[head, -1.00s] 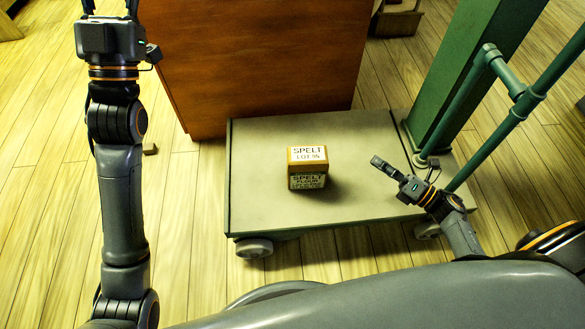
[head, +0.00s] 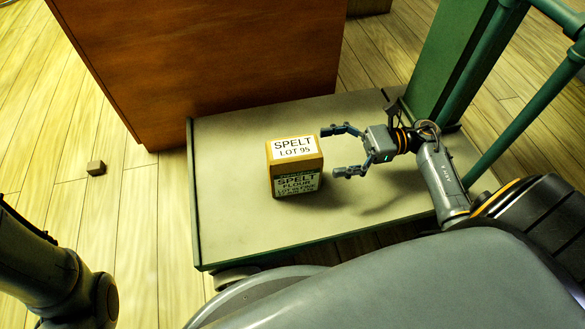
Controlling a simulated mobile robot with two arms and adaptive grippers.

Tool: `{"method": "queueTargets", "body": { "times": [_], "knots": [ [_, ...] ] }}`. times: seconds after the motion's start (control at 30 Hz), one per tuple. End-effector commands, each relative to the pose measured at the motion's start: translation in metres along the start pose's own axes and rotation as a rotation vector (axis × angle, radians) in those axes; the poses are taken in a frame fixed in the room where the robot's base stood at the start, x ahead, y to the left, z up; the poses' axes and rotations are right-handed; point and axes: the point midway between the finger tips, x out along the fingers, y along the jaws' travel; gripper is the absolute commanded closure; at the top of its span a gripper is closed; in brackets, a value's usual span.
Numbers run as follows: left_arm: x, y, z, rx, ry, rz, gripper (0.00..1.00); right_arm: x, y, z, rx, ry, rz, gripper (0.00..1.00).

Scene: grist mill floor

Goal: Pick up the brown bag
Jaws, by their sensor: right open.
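The brown bag (head: 312,164) is a boxy tan package with a white "SPELT LOT 95" label on top and a dark "SPELT FLOUR" label on its front. It stands upright on the flat bed of a cart (head: 235,225). My right gripper (head: 334,152) is open just to the right of the bag. Its two fingers point left toward the bag, one near its far corner and one nearer its front. I cannot tell whether the far fingertip touches it. Nothing is between the fingers. Of my left arm, only a part shows at the lower left; its gripper is out of view.
A large reddish-brown wooden cabinet (head: 210,60) stands right behind the cart. A green post (head: 450,65) and green rails (head: 530,110) rise on the right, behind my right arm. A small wooden block (head: 96,168) lies on the plank floor at left. The cart bed around the bag is clear.

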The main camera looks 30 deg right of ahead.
Motion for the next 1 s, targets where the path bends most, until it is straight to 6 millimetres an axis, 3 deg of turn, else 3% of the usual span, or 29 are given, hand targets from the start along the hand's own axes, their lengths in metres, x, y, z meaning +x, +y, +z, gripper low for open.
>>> {"method": "queueTargets", "body": {
  "times": [0.1,0.37,0.63,0.97,1.0],
  "knots": [
    [-0.008,0.002,-0.002,0.0,-0.002,0.0,0.57,0.021,0.0,-0.002,-0.001,-0.002,0.0,0.08],
    [-0.017,0.004,-0.005,0.0,-0.002,0.0,0.57,0.041,-0.001,-0.003,0.0,-0.002,-0.001,0.08],
    [-0.041,0.009,-0.013,0.0,-0.002,0.0,0.57,0.079,-0.004,-0.003,0.001,-0.003,-0.001,0.08],
    [-0.041,0.009,-0.013,0.0,-0.002,0.001,0.57,0.086,-0.004,0.0,0.004,0.0,-0.002,0.08],
    [-0.041,0.009,-0.013,0.0,-0.002,0.001,0.57,0.086,-0.004,0.0,0.004,0.0,-0.002,0.16]
  ]
}}
